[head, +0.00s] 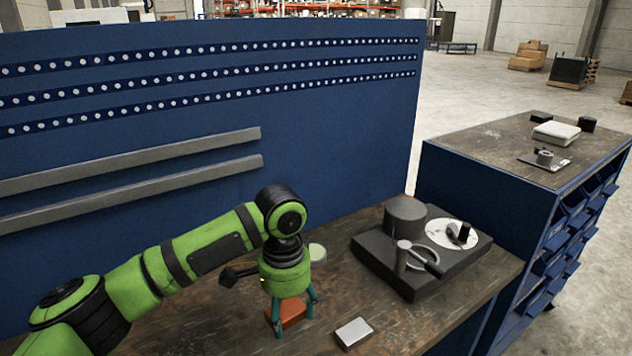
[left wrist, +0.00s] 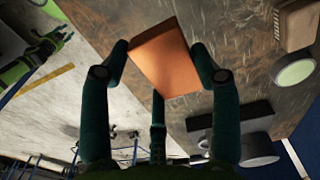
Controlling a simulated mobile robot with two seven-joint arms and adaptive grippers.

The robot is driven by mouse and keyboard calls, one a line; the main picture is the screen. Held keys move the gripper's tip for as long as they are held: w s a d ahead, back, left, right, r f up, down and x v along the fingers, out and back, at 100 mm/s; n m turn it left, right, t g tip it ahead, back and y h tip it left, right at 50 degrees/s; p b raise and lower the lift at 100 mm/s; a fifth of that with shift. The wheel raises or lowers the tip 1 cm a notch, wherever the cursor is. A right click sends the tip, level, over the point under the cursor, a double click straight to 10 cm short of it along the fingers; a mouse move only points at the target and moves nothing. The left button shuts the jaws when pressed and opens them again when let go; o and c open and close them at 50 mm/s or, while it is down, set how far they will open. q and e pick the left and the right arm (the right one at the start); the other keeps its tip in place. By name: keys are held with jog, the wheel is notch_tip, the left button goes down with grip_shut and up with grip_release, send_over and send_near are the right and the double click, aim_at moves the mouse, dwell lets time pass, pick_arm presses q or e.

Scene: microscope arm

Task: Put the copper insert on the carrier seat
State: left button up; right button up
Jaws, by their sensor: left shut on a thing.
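The copper insert (head: 293,312) is an orange-brown block. My left gripper (head: 293,306) is shut on it, low over the front part of the wooden bench. In the left wrist view the insert (left wrist: 165,58) sits tilted between the dark green fingers (left wrist: 163,66). A gap between insert and bench cannot be judged. A dark fixture (head: 420,258) with a thick cylinder, a ring-like post and a white disc stands to the right, apart from the insert. Which part is the carrier seat is unclear. My right gripper (left wrist: 60,36) appears small and unclear in the left wrist view.
A silver block (head: 354,333) lies on the bench right of my left gripper. A pale green round piece (head: 317,252) stands behind it. A blue panel (head: 200,110) with rails closes the back. A blue drawer cabinet (head: 535,190) stands right of the bench.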

pick_arm(q)
jog(key=s+a+n, duration=1)
jog(key=s+a, duration=0.1)
jog(key=a, duration=0.1)
jog(key=shift+s+a+f, duration=0.15)
jog(key=shift+s+f, duration=0.15)
jog(key=shift+s, duration=0.05)
